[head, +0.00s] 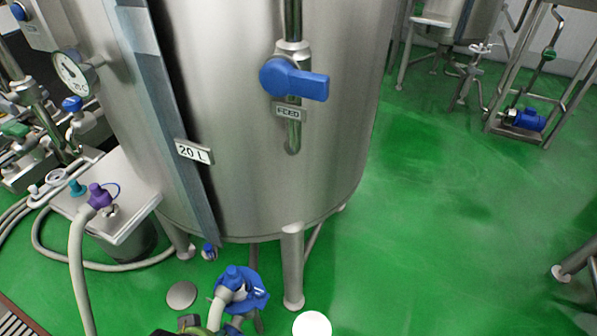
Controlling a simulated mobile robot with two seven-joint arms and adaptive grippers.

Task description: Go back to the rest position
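Neither of my grippers shows in the head view. A large steel tank (270,190) on legs fills the middle of the view. A blue valve handle (300,83) sits on the upright pipe at the tank's front and points to the right. A small label (289,111) is just below it. Nothing is touching the handle.
A side shelf (135,222) with a purple hose coupling (99,196) stands at the left. A blue-topped fitting (236,279) is low in front of the tank. A blue pump (526,120) and frame stand at the back right. The green floor (430,220) at the right is mostly clear.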

